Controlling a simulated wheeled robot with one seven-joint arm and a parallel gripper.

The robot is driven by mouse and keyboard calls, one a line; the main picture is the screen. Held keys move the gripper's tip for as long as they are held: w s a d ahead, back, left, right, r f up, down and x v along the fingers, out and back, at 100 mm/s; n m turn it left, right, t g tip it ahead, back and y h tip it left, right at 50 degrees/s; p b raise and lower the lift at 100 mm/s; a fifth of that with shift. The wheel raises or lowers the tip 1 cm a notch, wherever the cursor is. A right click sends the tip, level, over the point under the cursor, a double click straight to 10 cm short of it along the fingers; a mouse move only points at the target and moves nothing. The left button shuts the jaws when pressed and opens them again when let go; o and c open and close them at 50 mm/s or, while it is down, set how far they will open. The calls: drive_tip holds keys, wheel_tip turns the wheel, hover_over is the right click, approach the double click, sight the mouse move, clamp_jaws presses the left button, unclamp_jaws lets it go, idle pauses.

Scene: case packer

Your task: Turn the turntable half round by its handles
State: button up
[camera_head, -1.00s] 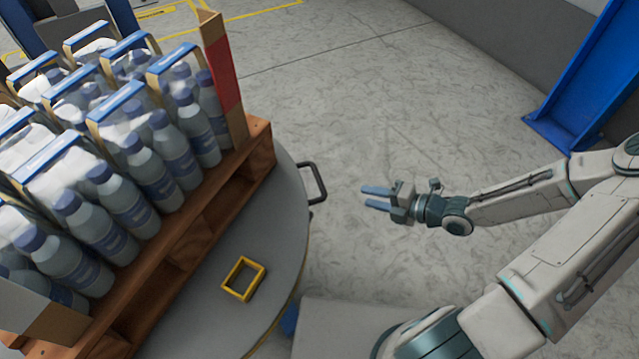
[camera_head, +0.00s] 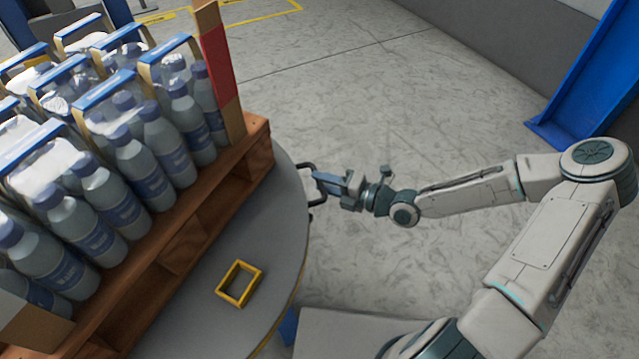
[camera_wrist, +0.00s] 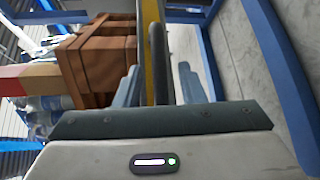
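The round grey turntable (camera_head: 284,240) fills the lower left of the head view and carries a loaded wooden pallet (camera_head: 255,160). A dark handle (camera_head: 311,202) sticks out from its right rim. My gripper (camera_head: 322,182) is at this handle, reaching it from the right, and partly covers it. In the wrist view, the two fingers of my gripper (camera_wrist: 158,88) stand apart, with the dark handle (camera_wrist: 158,50) between them and a visible gap on each side. The yellow-edged rim of the turntable (camera_wrist: 150,30) is just beyond.
Packs of bottles (camera_head: 120,170) stand on the pallet, with a red and brown corner board (camera_head: 217,75). A yellow square frame (camera_head: 238,284) lies on the turntable top. A blue post (camera_head: 590,80) stands at the right. The floor beyond my arm is clear.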

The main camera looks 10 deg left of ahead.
drive_tip(key=shift+x, duration=0.8)
clamp_jaws()
drive_tip(key=shift+w+a, duration=0.1)
drive_tip(key=shift+w, duration=0.05)
